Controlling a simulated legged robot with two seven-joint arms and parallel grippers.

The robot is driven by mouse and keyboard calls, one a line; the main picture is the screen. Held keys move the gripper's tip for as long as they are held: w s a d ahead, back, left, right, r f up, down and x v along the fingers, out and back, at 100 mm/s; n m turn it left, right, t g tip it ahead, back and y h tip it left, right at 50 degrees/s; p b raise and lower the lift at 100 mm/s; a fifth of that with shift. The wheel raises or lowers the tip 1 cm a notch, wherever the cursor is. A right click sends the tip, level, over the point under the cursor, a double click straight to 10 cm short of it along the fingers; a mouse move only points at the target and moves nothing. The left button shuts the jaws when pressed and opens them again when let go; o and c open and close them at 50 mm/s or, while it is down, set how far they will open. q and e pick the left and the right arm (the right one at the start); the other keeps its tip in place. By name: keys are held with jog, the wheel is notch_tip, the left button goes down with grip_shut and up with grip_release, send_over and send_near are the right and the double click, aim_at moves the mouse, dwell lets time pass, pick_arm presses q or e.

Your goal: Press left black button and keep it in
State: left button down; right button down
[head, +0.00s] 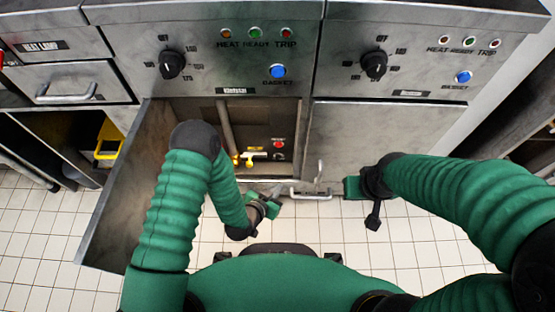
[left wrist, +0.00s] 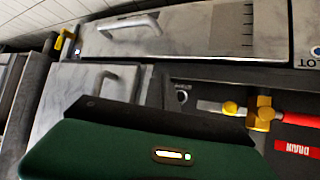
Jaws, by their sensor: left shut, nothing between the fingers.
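The left cabinet door (head: 128,195) stands open, and a dark control panel (head: 264,137) shows inside. A red button (head: 278,144) sits on this panel; I cannot make out a black button there for certain. In the left wrist view a small dark round part with a pale rim (left wrist: 182,96) is partly seen above my gripper's dark edge; I cannot tell what it is. My left gripper (head: 276,191) is shut and empty, low in front of the cabinet opening, apart from the panel. My right gripper (head: 374,216) hangs before the closed right door; its fingers are unclear.
Black knobs (head: 171,64) and blue buttons (head: 278,71) are on the fronts above. The closed right door (head: 375,140) has a handle.

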pick_arm(q)
jog(key=w+b, duration=0.2)
jog(key=w, duration=0.5)
jog(key=shift+w, duration=0.9)
dwell(1.4)
jog(key=shift+w+r, duration=0.15)
jog(key=shift+w, duration=0.25)
jog(key=shift+w+b, duration=0.3)
jog(key=shift+w, duration=0.2)
dwell(1.4)
jog(key=shift+s, duration=0.1)
dwell(0.4)
jog(key=shift+s+p, duration=0.45)
jog(key=shift+s, duration=0.35)
